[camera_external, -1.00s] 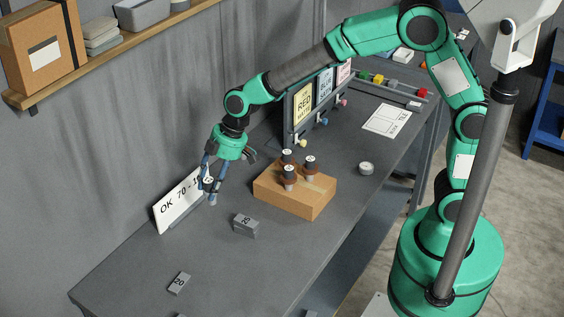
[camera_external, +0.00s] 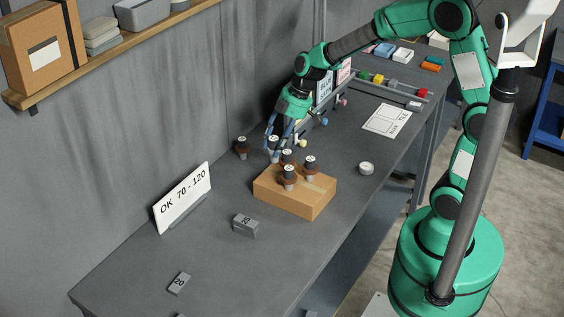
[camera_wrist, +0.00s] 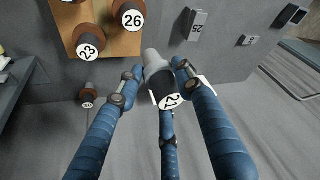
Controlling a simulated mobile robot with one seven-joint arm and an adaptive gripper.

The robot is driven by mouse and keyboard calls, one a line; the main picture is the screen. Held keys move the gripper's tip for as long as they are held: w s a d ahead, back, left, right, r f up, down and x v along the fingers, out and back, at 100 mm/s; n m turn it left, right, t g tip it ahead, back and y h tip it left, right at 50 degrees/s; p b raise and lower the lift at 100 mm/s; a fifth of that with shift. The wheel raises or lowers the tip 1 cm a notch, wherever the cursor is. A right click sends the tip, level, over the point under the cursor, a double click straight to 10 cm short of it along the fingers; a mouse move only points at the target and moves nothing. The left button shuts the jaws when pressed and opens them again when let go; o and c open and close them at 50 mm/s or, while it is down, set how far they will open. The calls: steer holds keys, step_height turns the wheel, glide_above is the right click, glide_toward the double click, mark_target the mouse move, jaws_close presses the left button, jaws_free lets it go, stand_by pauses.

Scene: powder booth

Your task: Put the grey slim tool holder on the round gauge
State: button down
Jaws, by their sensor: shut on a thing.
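My gripper (camera_external: 273,147) has its blue fingers closed around a slim tool holder (camera_external: 274,142), above the table behind the cardboard box. In the wrist view the holder (camera_wrist: 155,64) has a grey body and a black end with a white numbered label, between the fingertips (camera_wrist: 155,76). The round gauge (camera_external: 366,168) is a small pale disc lying on the table, right of the box and well apart from my gripper. It does not show in the wrist view.
The cardboard box (camera_external: 289,205) carries three brown-and-black holders, close to my gripper. Another brown holder (camera_external: 242,147) stands on the table behind. An "OK 70 - 120" sign (camera_external: 183,199) and small grey blocks (camera_external: 245,225) stand to the left. Table around the gauge is clear.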

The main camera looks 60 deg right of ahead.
steer(key=s+d, duration=2.2)
steer(key=s, duration=0.1)
steer(key=s+d, duration=0.2)
steer(key=s, duration=0.7)
step_height(320, 180, down, 11)
steer(key=shift+s+d+m+p, duration=0.15)
steer(key=shift+s+m+p, duration=0.15)
steer(key=shift+f, duration=0.1)
steer(key=shift+w, duration=0.1)
glide_above(368, 165)
steer(key=shift+w+f, duration=0.1)
steer(key=shift+f, duration=0.65)
steer(key=shift+f, duration=1.75)
